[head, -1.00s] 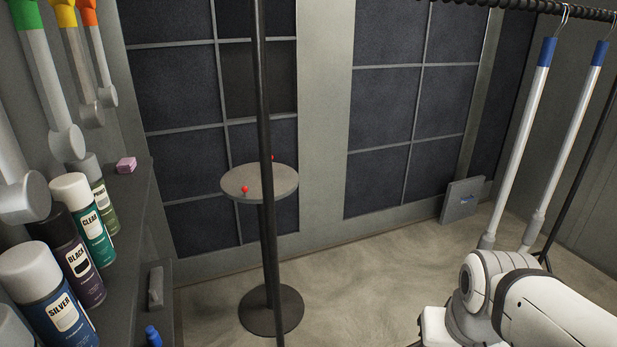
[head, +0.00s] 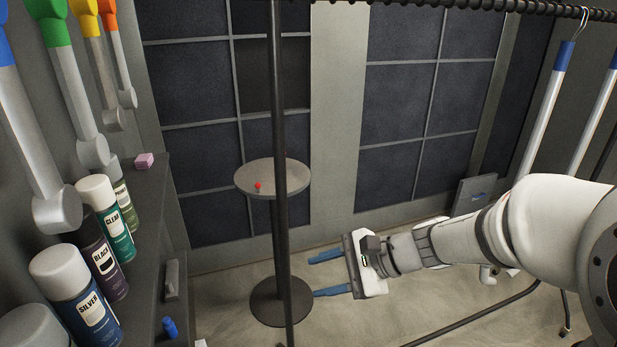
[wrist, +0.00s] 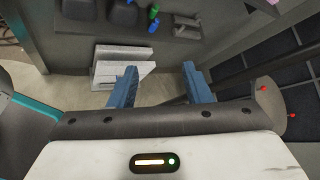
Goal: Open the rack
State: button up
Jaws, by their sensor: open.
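My gripper (head: 326,274) is open and empty, its two blue fingers pointing left toward the black pole and the round table's base in the head view. The fingers also show in the wrist view (wrist: 160,70), spread apart over the floor. A black rail (head: 480,5) on a black pole (head: 279,120) runs along the top right, with white blue-topped tubes (head: 545,110) hanging from it. A pale, stepped, box-like piece (wrist: 123,62) stands low ahead of the fingers in the wrist view. I cannot tell which of these is the rack.
A round table (head: 260,180) with a red knob-like piece (head: 257,186) stands behind the pole. A shelf (head: 150,235) at left holds spray cans (head: 62,285), with wrenches (head: 70,90) hanging above. A grey panel (head: 472,194) leans at the back wall. Floor between is mostly clear.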

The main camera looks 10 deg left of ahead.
jog(key=w+a+r+m+t+y+p, duration=0.1)
jog(key=w+a+r+m+t+y, duration=0.15)
jog(key=w+a+m, duration=0.3)
jog(key=m+t+y+p, duration=0.2)
jog(key=m+t, duration=0.3)
jog(key=m, duration=0.2)
send_near(286, 201)
jog(key=x, duration=0.4)
jog(key=shift+a, duration=0.15)
jog(key=p+x, duration=0.1)
jog(key=x, duration=0.6)
jog(key=shift+p, duration=0.4)
jog(key=shift+c, duration=0.2)
grip_shut()
